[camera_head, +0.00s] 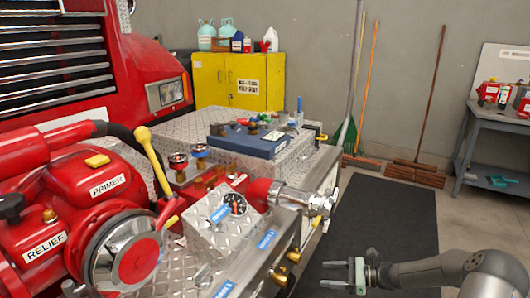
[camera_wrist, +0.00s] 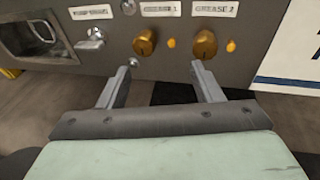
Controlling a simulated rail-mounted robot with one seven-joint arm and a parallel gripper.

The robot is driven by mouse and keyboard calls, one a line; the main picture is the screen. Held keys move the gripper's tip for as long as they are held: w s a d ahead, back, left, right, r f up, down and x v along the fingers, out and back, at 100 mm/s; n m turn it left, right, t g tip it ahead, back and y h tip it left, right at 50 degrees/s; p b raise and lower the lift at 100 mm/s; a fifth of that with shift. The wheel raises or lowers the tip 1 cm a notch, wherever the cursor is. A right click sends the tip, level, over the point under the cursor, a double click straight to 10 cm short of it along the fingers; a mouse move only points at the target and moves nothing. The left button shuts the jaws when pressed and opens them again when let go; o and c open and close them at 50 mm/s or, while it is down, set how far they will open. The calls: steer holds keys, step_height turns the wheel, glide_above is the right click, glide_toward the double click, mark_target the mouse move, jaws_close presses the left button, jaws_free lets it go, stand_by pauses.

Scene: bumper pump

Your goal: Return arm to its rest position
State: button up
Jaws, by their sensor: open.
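My gripper (camera_head: 347,277) is at the lower right in the head view, out over the dark mat and to the right of the bumper's diamond-plate deck. In the wrist view my gripper (camera_wrist: 163,84) shows two grey fingers spread apart with nothing between them. Beyond the fingertips is a grey panel (camera_wrist: 115,50) with brass knobs (camera_wrist: 145,42) labelled GREASE 1 and GREASE 2. The fingers look apart from the panel. My arm reaches in from the lower right corner of the head view.
The red pump (camera_head: 75,200) and silver outlet (camera_head: 303,198) are left of my gripper. The dark mat (camera_head: 388,222) is clear. A grey side table (camera_head: 494,119) with bottles stands at right. Brooms (camera_head: 433,100) lean on the wall. A yellow cabinet (camera_head: 237,79) stands behind.

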steer(key=s+a+r+n+g+h+p, duration=0.35)
steer(key=s+a+r+n, duration=0.2)
steer(key=s+r, duration=0.2)
steer(key=s+a+r+n+g+h+p, duration=0.2)
steer(key=s+a+r+n+g+h, duration=0.3)
steer(key=r, duration=0.3)
steer(key=s+r+n+t+h+p, duration=0.2)
steer(key=s+r+n+h, duration=0.1)
steer(key=s+r+n, duration=0.2)
steer(key=s+r+n+t+h+p, duration=0.2)
steer(key=s+r+n, duration=0.4)
steer(key=s, duration=0.8)
step_height(320, 180, up, 3)
steer(key=shift+s+d+r+h+p, duration=0.1)
steer(key=shift+s+d+h+p, duration=0.2)
steer(key=shift+h+p, duration=0.3)
